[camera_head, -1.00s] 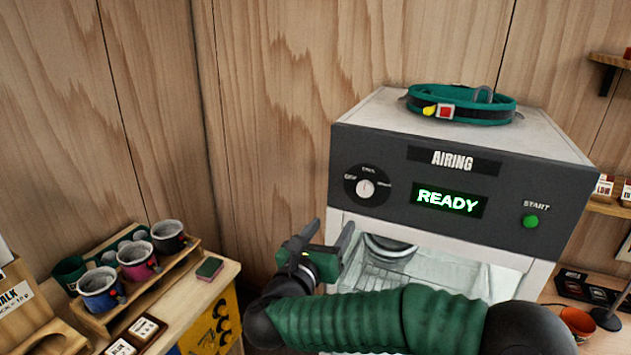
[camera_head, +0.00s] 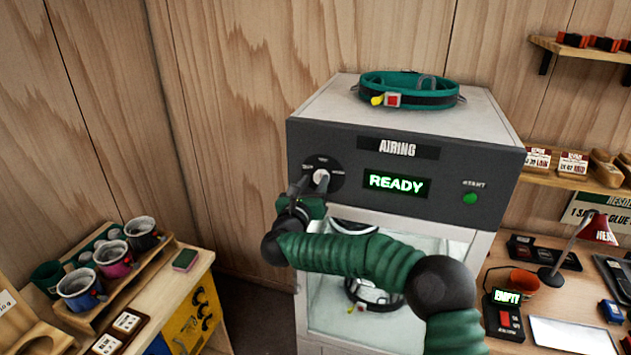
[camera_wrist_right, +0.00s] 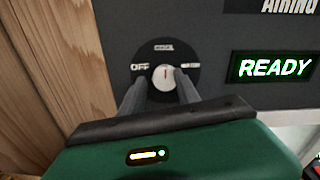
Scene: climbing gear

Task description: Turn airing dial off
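The airing dial (camera_head: 321,176) is a black disc with a pale knob on the left of the grey cabinet front, beside a display reading READY. In the right wrist view, the knob (camera_wrist_right: 165,77) has its red mark pointing up toward COOL; OFF is printed to its left and a partly hidden label is at its right. My right gripper (camera_head: 311,184) is at the dial. Its two dark fingers (camera_wrist_right: 160,84) are apart, one on each side of the knob; I cannot tell whether they touch it. My left gripper is not in view.
A green START button (camera_head: 470,198) is at the panel's right. A green belt (camera_head: 408,90) lies on the cabinet top; another item sits inside behind the glass. A rack with mugs (camera_head: 112,258) stands at the left, and a desk with a red lamp (camera_head: 598,229) at the right.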

